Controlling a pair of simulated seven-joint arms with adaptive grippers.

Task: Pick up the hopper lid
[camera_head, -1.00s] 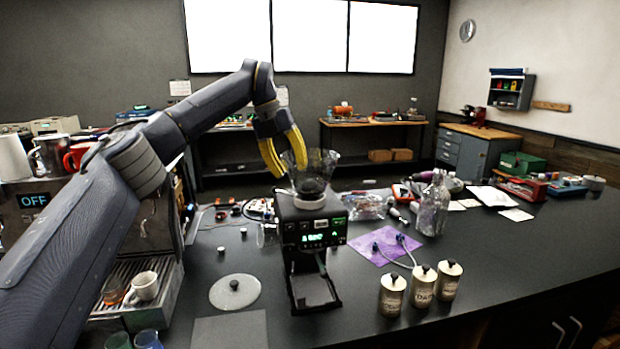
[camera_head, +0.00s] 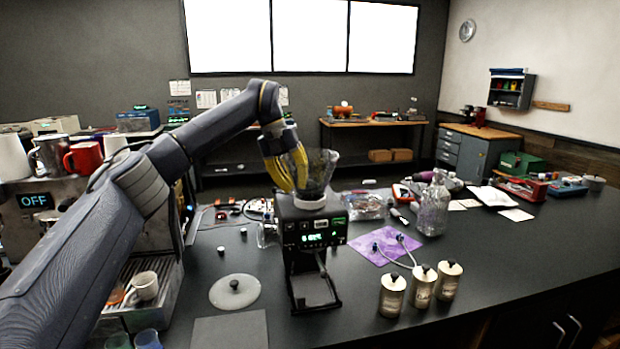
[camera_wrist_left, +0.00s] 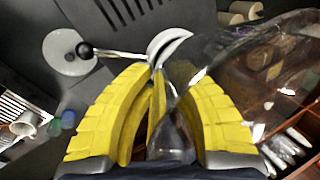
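The hopper lid (camera_head: 234,292) is a flat grey disc with a small dark knob. It lies on the dark counter at the front left of the grinder, and also shows at the upper left of the left wrist view (camera_wrist_left: 68,53). My left gripper (camera_head: 291,188) has yellow fingers and is beside the clear hopper (camera_head: 318,172) on the grinder, above and away from the lid. In the left wrist view the fingers (camera_wrist_left: 170,82) stand apart, with no lid between them. Clear glass shows between and right of them. My right gripper is not in view.
The grinder (camera_head: 314,237) stands right of the lid. An espresso machine (camera_head: 140,225) is at the left. Several labelled canisters (camera_head: 422,288) stand right of the grinder. A dark grey mat (camera_head: 230,330) lies in front of the lid. The counter around the lid is mostly clear.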

